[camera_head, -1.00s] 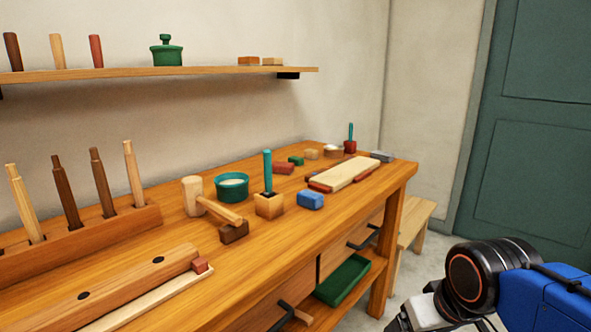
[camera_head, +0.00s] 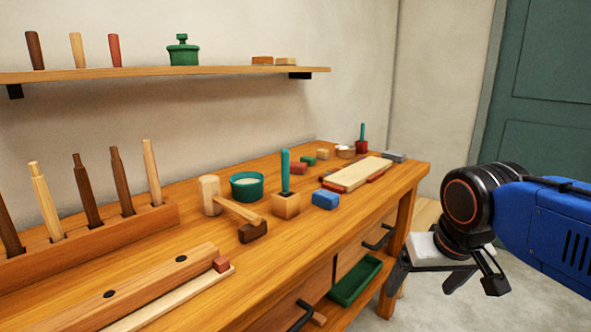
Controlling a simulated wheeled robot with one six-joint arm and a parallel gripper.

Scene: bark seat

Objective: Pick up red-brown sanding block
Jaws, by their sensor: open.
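A red-brown block (camera_head: 299,168) lies toward the back of the workbench (camera_head: 275,245), near a green block (camera_head: 308,160). It fits the sanding block, though a smaller reddish block (camera_head: 221,264) also sits at the end of the pale strip in front. My gripper (camera_head: 443,284) is at the right, off the bench's right end and apart from both blocks. Its two fingers are spread, with nothing seen between them.
A blue block (camera_head: 325,199), a holder with a teal-handled tool (camera_head: 285,205), a green bowl (camera_head: 247,186) and a mallet (camera_head: 210,195) stand mid-bench. A pale board (camera_head: 357,174) lies right of the red-brown block. A green tray (camera_head: 355,281) sits below. Floor is clear at lower right.

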